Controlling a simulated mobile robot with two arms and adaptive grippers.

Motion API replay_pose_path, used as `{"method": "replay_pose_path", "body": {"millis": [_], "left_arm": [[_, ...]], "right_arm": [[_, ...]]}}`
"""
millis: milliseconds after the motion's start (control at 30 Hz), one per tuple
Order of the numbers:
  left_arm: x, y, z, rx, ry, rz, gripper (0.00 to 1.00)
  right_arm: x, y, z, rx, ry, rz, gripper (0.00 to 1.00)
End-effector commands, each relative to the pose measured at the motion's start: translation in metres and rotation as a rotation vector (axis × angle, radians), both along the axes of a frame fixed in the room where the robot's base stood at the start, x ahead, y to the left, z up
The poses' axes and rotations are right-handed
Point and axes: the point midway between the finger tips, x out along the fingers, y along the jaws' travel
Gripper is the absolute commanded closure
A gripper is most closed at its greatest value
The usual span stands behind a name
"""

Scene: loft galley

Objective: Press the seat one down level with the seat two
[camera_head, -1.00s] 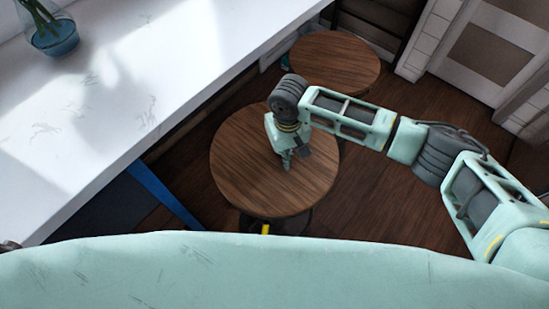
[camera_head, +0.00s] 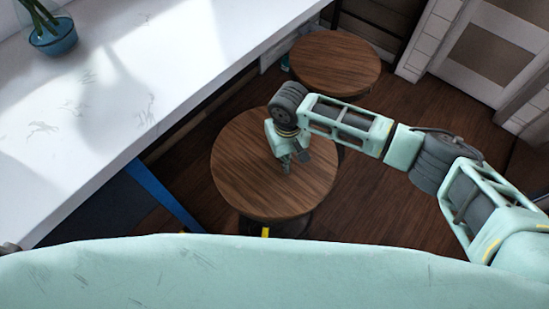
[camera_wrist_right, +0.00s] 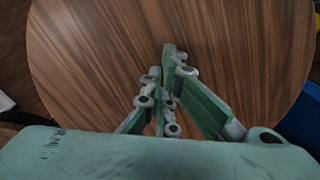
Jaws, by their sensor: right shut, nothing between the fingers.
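Two round brown wooden seats show in the head view. The near seat (camera_head: 245,165), which I take for seat one, is under my right gripper. The far seat (camera_head: 335,62), which I take for seat two, stands behind it near the wall. My right gripper (camera_head: 287,169) is shut and empty, pointing down at the middle of the near seat, its tips at or very close to the wood. In the right wrist view the closed fingers (camera_wrist_right: 162,60) are over the near seat's top (camera_wrist_right: 100,55). Which seat is higher is hard to judge from above. My left gripper is not in view.
A white counter (camera_head: 130,95) runs along the left, with a plant in a blue glass pot (camera_head: 53,38) on it. A blue bar (camera_head: 163,195) lies beside the near seat. A white-framed panel (camera_head: 490,55) is at the back right. Dark wood floor (camera_head: 400,215) is open at right.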

Motion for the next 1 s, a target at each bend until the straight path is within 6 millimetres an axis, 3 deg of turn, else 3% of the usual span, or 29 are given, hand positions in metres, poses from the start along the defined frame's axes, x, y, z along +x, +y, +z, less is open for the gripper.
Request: {"method": "replay_pose_path", "body": {"millis": [1000], "left_arm": [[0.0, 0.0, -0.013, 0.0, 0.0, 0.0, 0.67]], "right_arm": [[-0.002, -0.002, -0.029, -0.005, 0.006, 0.0, 1.0]]}}
